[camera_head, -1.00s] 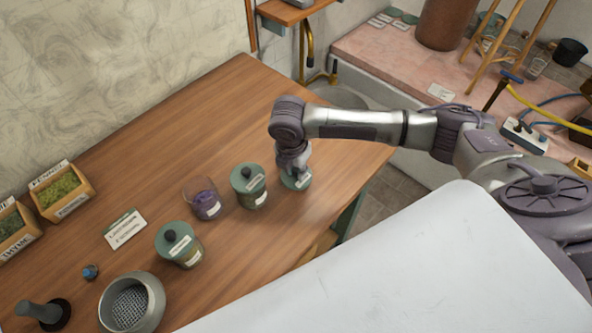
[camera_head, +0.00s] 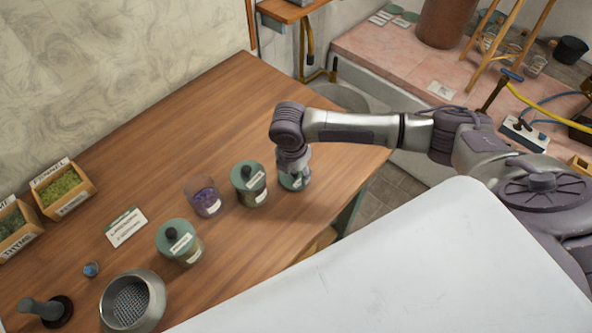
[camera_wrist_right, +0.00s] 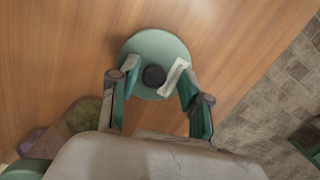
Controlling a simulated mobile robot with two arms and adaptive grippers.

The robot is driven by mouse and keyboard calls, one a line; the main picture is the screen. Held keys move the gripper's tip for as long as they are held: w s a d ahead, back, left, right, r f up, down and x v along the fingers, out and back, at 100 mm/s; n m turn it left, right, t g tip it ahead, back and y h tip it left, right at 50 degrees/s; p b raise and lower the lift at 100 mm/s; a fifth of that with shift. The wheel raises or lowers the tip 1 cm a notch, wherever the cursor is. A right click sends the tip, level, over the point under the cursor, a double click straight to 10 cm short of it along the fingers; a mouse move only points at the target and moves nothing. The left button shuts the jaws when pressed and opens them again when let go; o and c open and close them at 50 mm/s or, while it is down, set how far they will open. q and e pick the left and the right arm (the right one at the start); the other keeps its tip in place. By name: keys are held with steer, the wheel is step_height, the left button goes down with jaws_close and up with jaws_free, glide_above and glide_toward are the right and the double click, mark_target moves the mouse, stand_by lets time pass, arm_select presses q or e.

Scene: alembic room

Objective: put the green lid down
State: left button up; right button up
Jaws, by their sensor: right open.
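The green lid (camera_wrist_right: 155,42) is a round disc with a black knob, seen from above in the right wrist view. It appears to lie flat on the wooden table. My right gripper (camera_wrist_right: 157,70) is open, its fingers apart on either side of the knob. In the head view my right gripper (camera_head: 294,181) is low over the table's right part and largely hides the lid. An open glass jar (camera_head: 204,198) with purple contents stands to the left. My left gripper is not in view.
A green-lidded jar (camera_head: 249,184) stands close left of my right gripper, and another lidded jar (camera_head: 179,243) is nearer the front. A label card (camera_head: 126,227), a sieve (camera_head: 133,302) and herb boxes (camera_head: 64,190) are farther left. The table's back (camera_head: 220,110) is clear.

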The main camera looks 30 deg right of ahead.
mark_target(293, 181)
step_height(293, 181, up, 12)
steer(key=a+b, duration=0.1)
steer(key=shift+s+a+b, duration=0.15)
steer(key=shift+s+b, duration=0.15)
steer(key=shift+b, duration=0.1)
steer(key=shift+r, duration=0.1)
